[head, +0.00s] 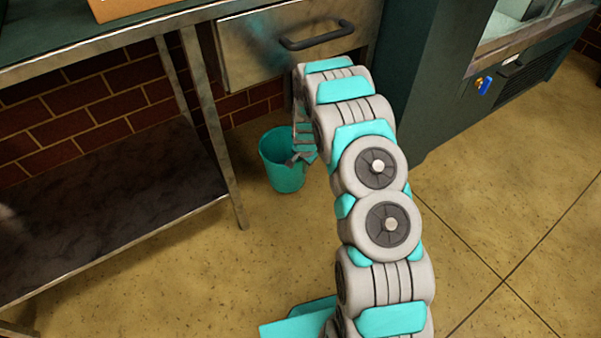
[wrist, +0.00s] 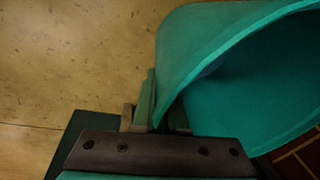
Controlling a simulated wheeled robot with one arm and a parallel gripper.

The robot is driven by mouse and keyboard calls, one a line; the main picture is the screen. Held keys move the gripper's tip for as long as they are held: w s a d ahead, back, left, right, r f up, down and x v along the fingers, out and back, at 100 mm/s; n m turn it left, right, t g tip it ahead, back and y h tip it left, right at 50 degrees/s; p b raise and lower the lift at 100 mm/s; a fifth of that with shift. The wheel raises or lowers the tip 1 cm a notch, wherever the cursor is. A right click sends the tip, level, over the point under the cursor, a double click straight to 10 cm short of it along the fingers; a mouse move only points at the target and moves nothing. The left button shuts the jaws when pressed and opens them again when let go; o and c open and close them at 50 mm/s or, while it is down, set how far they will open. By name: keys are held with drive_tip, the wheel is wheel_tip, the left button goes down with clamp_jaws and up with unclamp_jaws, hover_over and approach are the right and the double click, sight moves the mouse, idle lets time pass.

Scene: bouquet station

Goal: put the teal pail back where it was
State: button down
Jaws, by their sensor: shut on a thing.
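The teal pail (head: 283,172) is upright, with its open mouth up, below a metal drawer in the head view. My gripper (head: 299,158) is at the right side of its rim, shut on the pail's wall. In the wrist view the pail (wrist: 240,85) fills the upper right and its hollow inside shows. My gripper's fingers (wrist: 162,98) sit on either side of the wall at the rim. I cannot tell whether the pail's base touches the floor.
The metal drawer (head: 288,46) with a dark handle is above the pail. A workbench leg (head: 213,125) and lower shelf (head: 100,200) stand close on its left. A dark green cabinet (head: 425,75) is to the right. The tan floor (head: 490,235) at right is clear.

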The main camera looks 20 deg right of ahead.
sight(301, 180)
drive_tip(key=shift+w+a, duration=0.35)
drive_tip(key=shift+w, duration=0.05)
drive_tip(key=shift+f, duration=1.8)
drive_tip(key=c, duration=1)
unclamp_jaws()
drive_tip(key=shift+o, duration=0.2)
drive_tip(key=shift+r, duration=0.1)
drive_tip(key=r, duration=0.4)
drive_tip(key=s+r, duration=0.1)
drive_tip(key=r, duration=0.2)
drive_tip(key=s+r, duration=0.1)
drive_tip(key=r, duration=0.3)
drive_tip(key=shift+r, duration=0.35)
drive_tip(key=shift+s, duration=0.1)
